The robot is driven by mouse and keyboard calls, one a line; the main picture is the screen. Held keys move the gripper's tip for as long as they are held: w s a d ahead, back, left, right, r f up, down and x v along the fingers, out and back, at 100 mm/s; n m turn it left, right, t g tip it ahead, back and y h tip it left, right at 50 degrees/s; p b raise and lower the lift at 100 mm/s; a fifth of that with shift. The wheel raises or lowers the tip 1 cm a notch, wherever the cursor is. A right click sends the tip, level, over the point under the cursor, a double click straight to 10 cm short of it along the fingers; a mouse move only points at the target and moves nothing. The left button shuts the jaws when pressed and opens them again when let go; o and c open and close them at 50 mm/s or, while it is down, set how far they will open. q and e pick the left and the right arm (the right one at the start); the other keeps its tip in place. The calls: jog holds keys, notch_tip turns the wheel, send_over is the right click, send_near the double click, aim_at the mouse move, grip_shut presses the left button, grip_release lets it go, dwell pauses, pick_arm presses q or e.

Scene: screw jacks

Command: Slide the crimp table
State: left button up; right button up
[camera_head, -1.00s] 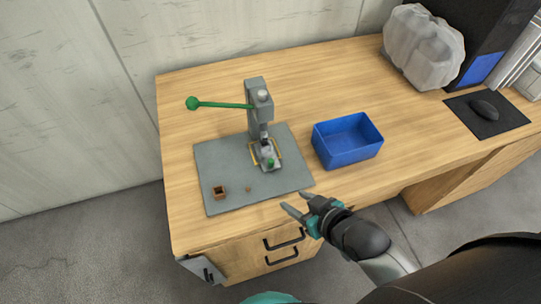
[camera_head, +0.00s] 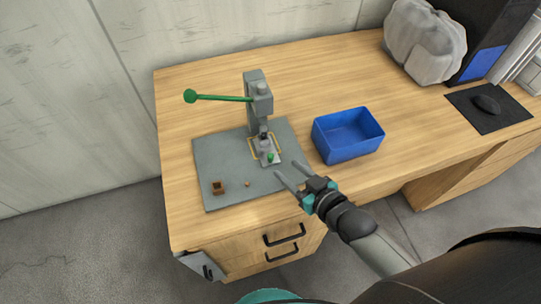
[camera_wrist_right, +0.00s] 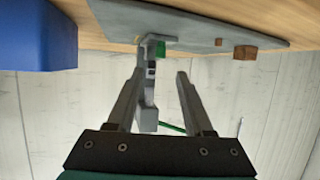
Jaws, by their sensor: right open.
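A grey press (camera_head: 256,98) with a long green-knobbed lever (camera_head: 222,98) stands on a grey mat (camera_head: 222,160). At its foot is the small light-grey crimp table (camera_head: 266,144) with a green knob (camera_head: 270,156) at its front, within yellow markings on the mat. My right gripper (camera_head: 287,170) is open and empty, its fingers pointing at the crimp table from the front right, apart from the knob in the head view. In the right wrist view, the green knob (camera_wrist_right: 160,49) shows beyond and between the open fingers (camera_wrist_right: 161,76). My left gripper is out of view.
A blue bin (camera_head: 340,150) stands right of the mat, close to my right gripper; it also shows in the wrist view (camera_wrist_right: 38,40). A small brown box (camera_head: 217,188) and a tiny copper-coloured piece (camera_head: 247,184) lie on the mat's front part.

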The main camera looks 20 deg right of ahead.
aim_at(272, 157)
jog(key=b+x, duration=0.2)
jog(key=x, duration=0.7)
jog(key=shift+w+f+b, duration=0.2)
jog(key=shift+w+b, duration=0.1)
grip_shut()
dwell(1.1)
